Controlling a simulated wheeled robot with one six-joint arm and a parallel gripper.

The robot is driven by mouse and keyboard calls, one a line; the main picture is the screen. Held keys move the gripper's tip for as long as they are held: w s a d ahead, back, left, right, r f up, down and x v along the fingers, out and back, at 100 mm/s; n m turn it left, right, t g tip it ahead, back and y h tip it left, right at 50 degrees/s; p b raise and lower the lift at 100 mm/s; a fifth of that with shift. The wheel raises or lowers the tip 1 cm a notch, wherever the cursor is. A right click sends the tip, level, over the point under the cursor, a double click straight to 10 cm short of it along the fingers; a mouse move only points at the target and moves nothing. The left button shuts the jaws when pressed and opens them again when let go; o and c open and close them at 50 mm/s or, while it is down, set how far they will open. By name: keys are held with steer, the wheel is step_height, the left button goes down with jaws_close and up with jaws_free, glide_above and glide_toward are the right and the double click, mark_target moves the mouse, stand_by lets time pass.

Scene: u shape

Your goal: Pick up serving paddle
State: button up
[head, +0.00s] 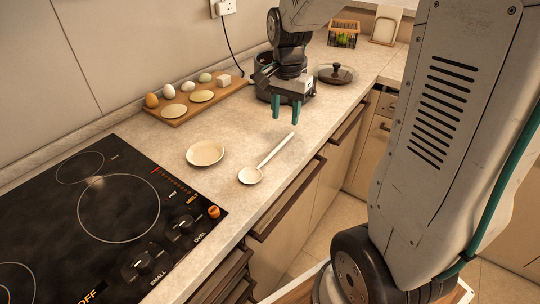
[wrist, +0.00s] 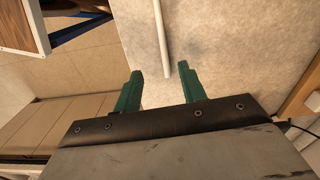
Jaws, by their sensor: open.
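The serving paddle (head: 264,160) is pale, with a round flat head and a thin straight handle. It lies on the counter near the front edge, its handle pointing up and right toward my gripper. My gripper (head: 286,107) has green fingers and is open and empty above the counter, just beyond the handle's end. In the wrist view, the handle (wrist: 162,38) shows at the top, with its end in line with the space between my gripper's (wrist: 160,70) two fingers. The paddle's head is outside the wrist view.
A small pale plate (head: 205,153) lies left of the paddle. A wooden board (head: 180,118) with eggs and pale rounds stands by the wall. A black cooktop (head: 95,215) fills the front left. A dark lid (head: 336,73) and a wire basket (head: 343,35) are at the back.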

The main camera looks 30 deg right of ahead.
mark_target(284, 140)
steer(key=shift+w+d+f+m, duration=0.15)
steer(key=shift+w+d+f, duration=0.1)
steer(key=shift+f, duration=0.2)
steer(key=shift+w+d+f+m, duration=0.15)
steer(key=shift+w+f, duration=0.1)
steer(key=shift+f, duration=0.15)
step_height(284, 140, down, 7)
steer(key=shift+a+f, duration=0.1)
steer(key=shift+c, duration=0.3)
jaws_close()
